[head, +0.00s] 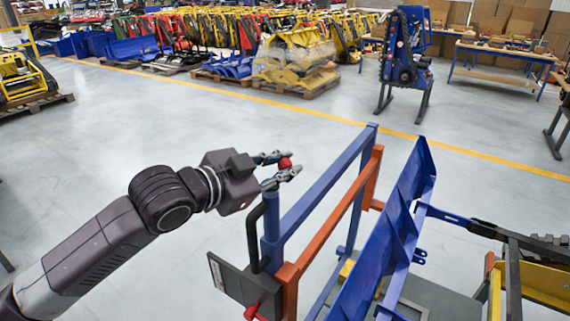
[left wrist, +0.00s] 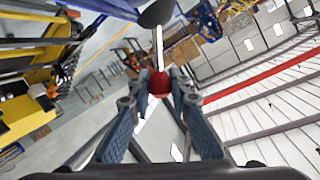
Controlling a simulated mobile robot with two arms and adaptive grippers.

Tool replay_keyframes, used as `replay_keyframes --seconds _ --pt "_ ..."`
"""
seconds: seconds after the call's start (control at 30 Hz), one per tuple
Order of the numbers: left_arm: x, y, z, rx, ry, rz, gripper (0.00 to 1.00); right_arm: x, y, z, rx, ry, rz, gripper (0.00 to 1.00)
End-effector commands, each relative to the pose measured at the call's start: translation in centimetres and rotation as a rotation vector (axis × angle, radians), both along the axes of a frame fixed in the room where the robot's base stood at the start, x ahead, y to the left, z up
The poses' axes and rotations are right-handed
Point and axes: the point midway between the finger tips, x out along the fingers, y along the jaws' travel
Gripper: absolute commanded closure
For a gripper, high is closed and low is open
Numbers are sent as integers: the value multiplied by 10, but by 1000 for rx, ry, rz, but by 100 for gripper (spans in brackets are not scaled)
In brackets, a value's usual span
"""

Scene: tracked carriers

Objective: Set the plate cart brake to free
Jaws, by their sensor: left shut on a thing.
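My left gripper (head: 282,167) is shut on a small red knob (head: 286,163), above the near left end of a cart frame with a blue top rail (head: 325,185) and orange bars (head: 335,222). In the left wrist view the red knob (left wrist: 159,84) sits between the two fingers, and a thin pale rod runs from it to a dark rounded part (left wrist: 157,14). In the head view the fingers hide where the rod goes. A black bent handle (head: 253,238) and a dark panel (head: 236,280) are on the frame's near end. My right gripper is not in view.
A large tilted blue plate (head: 396,238) stands right of the frame. A second red knob (head: 252,312) shows low beside the dark panel. The grey floor left of the frame is open. Yellow machines on pallets (head: 295,60) and a workbench (head: 500,55) stand far back.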

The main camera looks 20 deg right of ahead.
Motion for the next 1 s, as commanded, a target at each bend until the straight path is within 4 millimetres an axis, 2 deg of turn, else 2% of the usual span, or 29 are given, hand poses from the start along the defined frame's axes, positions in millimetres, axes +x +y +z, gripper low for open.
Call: replay_keyframes --seconds 0.1,0.13,0.3,0.57,0.67,0.77,1.0 --pt "-1 -1 -1 0 2 -1 100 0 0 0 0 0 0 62" --pt "-1 -1 -1 0 2 -1 80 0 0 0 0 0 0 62" --pt "-1 0 -1 0 2 -1 64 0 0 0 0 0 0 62" --pt "0 1 0 0 1 -1 64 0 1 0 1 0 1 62" --pt "-3 6 1 -1 0 1 64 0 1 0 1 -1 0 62" --pt "-9 19 5 0 0 1 64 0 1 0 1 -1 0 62" --pt "-34 63 18 0 0 2 64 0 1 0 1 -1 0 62"
